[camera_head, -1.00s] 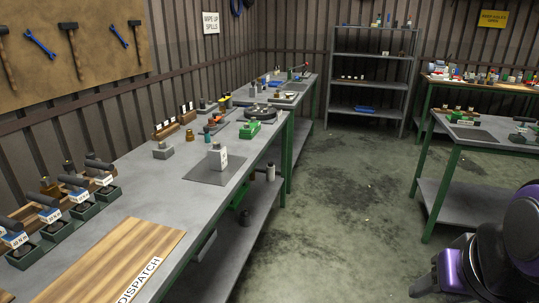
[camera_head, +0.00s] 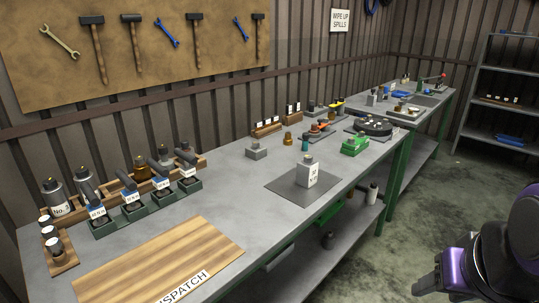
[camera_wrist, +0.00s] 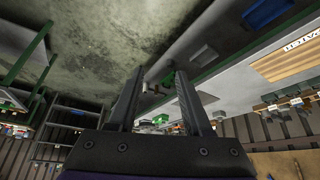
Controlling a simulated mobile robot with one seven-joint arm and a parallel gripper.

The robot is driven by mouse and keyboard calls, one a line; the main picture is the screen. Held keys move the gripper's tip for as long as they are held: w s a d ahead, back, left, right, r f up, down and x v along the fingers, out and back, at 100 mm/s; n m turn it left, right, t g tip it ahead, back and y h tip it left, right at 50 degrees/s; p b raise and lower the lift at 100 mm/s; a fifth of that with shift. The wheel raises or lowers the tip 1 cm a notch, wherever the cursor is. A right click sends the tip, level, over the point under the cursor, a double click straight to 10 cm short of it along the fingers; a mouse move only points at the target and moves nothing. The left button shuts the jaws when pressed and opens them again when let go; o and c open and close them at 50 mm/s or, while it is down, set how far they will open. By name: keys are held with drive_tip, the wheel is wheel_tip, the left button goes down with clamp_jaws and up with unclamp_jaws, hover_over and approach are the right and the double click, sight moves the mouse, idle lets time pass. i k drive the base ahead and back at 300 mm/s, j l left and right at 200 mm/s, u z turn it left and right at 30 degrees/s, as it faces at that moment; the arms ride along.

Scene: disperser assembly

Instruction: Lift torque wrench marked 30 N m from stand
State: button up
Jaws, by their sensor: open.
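Several torque wrenches (camera_head: 132,190) stand in a row in a dark green stand (camera_head: 134,213) at the left of the workbench. Each has a dark handle and a blue and white label; the markings are too small to read, so I cannot tell which is the 30 N m one. The row also shows, upside down and small, at the right of the wrist view (camera_wrist: 296,102). My gripper (camera_wrist: 160,72) is open and empty, with its two fingers apart. In the head view my gripper (camera_head: 428,286) is at the lower right, over the floor and well away from the stand.
A wooden dispatch board (camera_head: 160,262) lies in front of the stand. A labelled container (camera_head: 307,172) stands on a grey mat, with a green block (camera_head: 355,146) beyond. Bottles (camera_head: 56,196) stand behind the stand's left end. Floor (camera_head: 405,215) right of the bench is clear.

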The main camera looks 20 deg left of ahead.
sight(130, 194)
drive_tip(key=i+u, duration=0.1)
drive_tip(key=u, duration=0.35)
drive_tip(key=i+u, duration=0.15)
drive_tip(key=u, duration=0.3)
drive_tip(key=i+u, duration=0.1)
drive_tip(key=u, duration=0.3)
